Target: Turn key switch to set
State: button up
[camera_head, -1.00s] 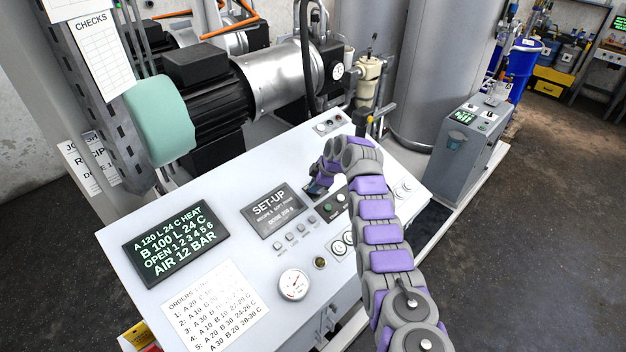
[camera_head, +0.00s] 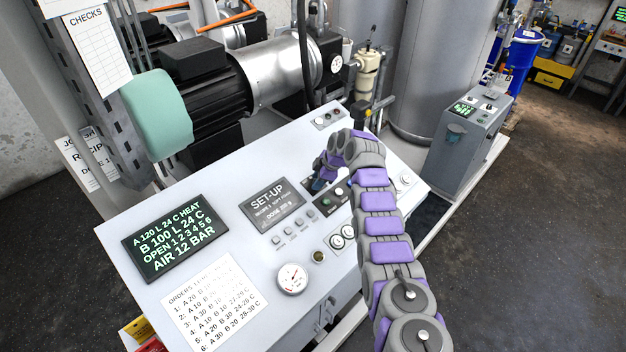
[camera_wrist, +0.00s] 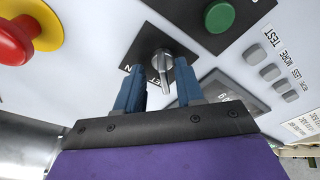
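The key switch (camera_wrist: 163,64) is a silver lever-like knob on a black plate in the wrist view. Its long end points down in the picture, near partly covered lettering that seems to end the word SET; an "N" shows to the left. My gripper (camera_wrist: 160,80) is open, its two blue fingers standing apart on either side of the knob, with visible gaps. I cannot tell exactly how deep the fingertips reach. In the head view my gripper (camera_head: 317,183) is over the control panel (camera_head: 225,170), right of the SET-UP display (camera_head: 271,203), and hides the switch.
In the wrist view a red emergency knob on a yellow base (camera_wrist: 18,38) is at upper left, and a green button (camera_wrist: 220,16) at upper right. Small grey push buttons (camera_wrist: 272,72) are at right. A pressure gauge (camera_head: 292,278) sits on the panel's front.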

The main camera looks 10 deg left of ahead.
jog(key=shift+d+r, duration=0.15)
jog(key=shift+r, duration=0.05)
jog(key=shift+s+a, duration=0.15)
jog(key=shift+a, duration=0.15)
jog(key=shift+a+r, duration=0.15)
jog(key=shift+a, duration=0.1)
jog(key=shift+r+b, duration=0.2)
jog(key=shift+b, duration=0.15)
jog(key=shift+s+d+r, duration=0.1)
jog(key=shift+r, duration=0.25)
jog(key=d+b+v, duration=0.1)
jog(key=v, duration=1.5)
jog(key=shift+d+b, duration=0.3)
jog(key=shift+b, duration=0.1)
jog(key=shift+f, duration=0.1)
